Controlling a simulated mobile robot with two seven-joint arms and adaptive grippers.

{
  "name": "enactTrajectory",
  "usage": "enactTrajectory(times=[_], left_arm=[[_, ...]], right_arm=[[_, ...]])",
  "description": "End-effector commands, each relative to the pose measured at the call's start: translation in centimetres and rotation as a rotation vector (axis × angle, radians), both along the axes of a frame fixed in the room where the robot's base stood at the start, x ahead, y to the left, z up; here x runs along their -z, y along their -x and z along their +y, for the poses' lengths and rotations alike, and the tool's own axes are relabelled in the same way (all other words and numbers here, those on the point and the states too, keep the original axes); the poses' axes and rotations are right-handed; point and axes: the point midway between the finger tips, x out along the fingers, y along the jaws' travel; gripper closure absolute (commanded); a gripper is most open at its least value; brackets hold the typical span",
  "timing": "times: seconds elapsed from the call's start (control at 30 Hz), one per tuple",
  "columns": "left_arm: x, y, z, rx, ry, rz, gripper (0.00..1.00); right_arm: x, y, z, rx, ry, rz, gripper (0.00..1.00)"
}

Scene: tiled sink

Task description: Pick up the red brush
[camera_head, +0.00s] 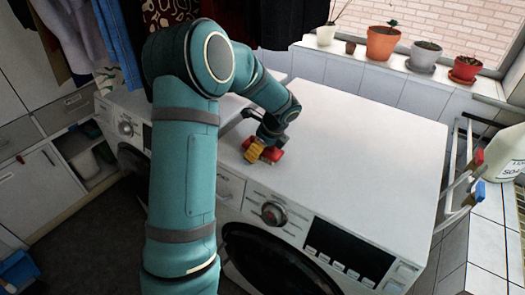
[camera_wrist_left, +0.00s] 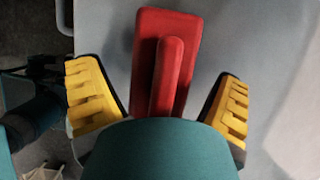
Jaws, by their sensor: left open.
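The red brush (camera_head: 275,155) lies on the white top of a washing machine (camera_head: 345,130), near its front left corner. In the left wrist view the red brush (camera_wrist_left: 182,35) shows a flat rectangular base with a raised long handle. My left gripper (camera_head: 259,152) is down at the brush and partly hides it in the head view. Its yellow fingers (camera_wrist_left: 160,80) are open, one on each side of the brush, with a gap on both sides. The brush's near end is hidden behind my gripper body. My right gripper is not in view.
Several potted plants (camera_head: 382,42) stand on the tiled ledge behind the machine. A folding rack (camera_head: 460,180) and a white soap bottle (camera_head: 506,152) are at the right. Dark clothes hang at the back. Most of the machine's top is clear.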

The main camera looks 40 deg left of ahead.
Motion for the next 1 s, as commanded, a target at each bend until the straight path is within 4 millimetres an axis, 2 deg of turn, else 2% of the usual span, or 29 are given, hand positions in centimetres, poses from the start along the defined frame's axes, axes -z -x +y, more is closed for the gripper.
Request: enactTrajectory(times=[0.07,0.1,0.27,0.3,0.73,0.87,1.0], left_arm=[[-0.1,0.0,0.0,0.000,0.000,-0.001,0.08],[-0.1,0.0,0.0,0.000,0.000,-0.001,0.14],[-0.1,0.0,0.0,0.000,0.000,-0.001,0.70],[-0.1,0.0,0.0,0.000,0.000,-0.001,0.84],[-0.5,-0.1,0.0,0.001,0.000,-0.002,0.86],[-1.6,-0.1,0.0,0.001,0.000,-0.004,0.86],[-3.5,-0.1,0.0,0.001,-0.001,-0.005,0.86]], right_arm=[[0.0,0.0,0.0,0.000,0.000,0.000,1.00],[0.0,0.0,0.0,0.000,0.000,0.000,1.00],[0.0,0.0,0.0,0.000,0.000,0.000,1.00],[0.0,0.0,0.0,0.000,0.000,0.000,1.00],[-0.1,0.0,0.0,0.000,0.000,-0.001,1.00],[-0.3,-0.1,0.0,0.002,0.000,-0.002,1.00],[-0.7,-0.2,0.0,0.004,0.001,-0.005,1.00]])
